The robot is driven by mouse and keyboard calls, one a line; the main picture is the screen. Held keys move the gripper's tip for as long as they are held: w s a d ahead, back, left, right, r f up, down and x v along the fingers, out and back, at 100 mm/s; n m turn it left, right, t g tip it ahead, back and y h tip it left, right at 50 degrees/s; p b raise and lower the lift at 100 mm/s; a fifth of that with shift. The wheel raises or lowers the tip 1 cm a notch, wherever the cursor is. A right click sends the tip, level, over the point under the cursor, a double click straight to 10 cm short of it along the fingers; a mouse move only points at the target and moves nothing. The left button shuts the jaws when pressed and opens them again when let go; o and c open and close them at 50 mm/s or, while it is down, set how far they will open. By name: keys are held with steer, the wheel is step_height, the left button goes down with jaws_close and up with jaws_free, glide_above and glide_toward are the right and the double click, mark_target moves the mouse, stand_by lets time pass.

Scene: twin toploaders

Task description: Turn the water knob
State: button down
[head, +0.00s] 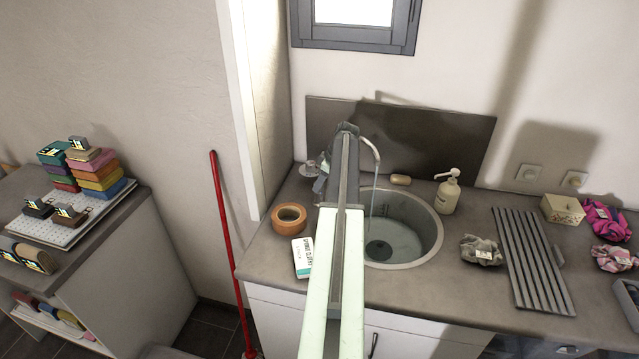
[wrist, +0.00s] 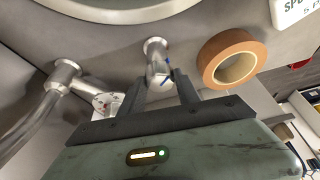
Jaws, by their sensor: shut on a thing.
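The water knob (wrist: 157,52) is a small metal stub with a blue mark, on the grey counter beside the sink in the wrist view. My gripper (wrist: 161,80) has one dark finger on each side of its end and is shut on it. In the head view my arm hides most of the gripper and knob. The metal faucet (head: 371,151) curves over the round sink (head: 432,238), and a thin water stream (head: 372,194) falls from it. The faucet also shows at the left of the wrist view (wrist: 38,112).
A brown tape roll (head: 289,218) and a white sponge-cloth box (head: 301,258) lie left of the sink, close to my arm. A soap bottle (head: 448,192), a crumpled cloth (head: 481,250) and a ribbed rack (head: 531,262) are to its right. A red pole (head: 222,220) leans at the left.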

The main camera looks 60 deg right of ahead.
steer(key=m, duration=0.2)
steer(key=m+h, duration=0.1)
steer(key=m, duration=0.1)
steer(key=shift+a+h, duration=0.2)
steer(key=shift+h, duration=0.1)
steer(key=shift+m+h, duration=0.6)
steer(key=shift+m, duration=1.1)
steer(key=shift+m+g, duration=0.3)
steer(key=shift+g, duration=0.1)
steer(key=c, duration=0.9)
jaws_free()
steer(key=p+v, duration=0.7)
steer(key=shift+s+a+r, duration=0.1)
steer(key=shift+s+r, duration=0.1)
steer(key=shift+r, duration=0.15)
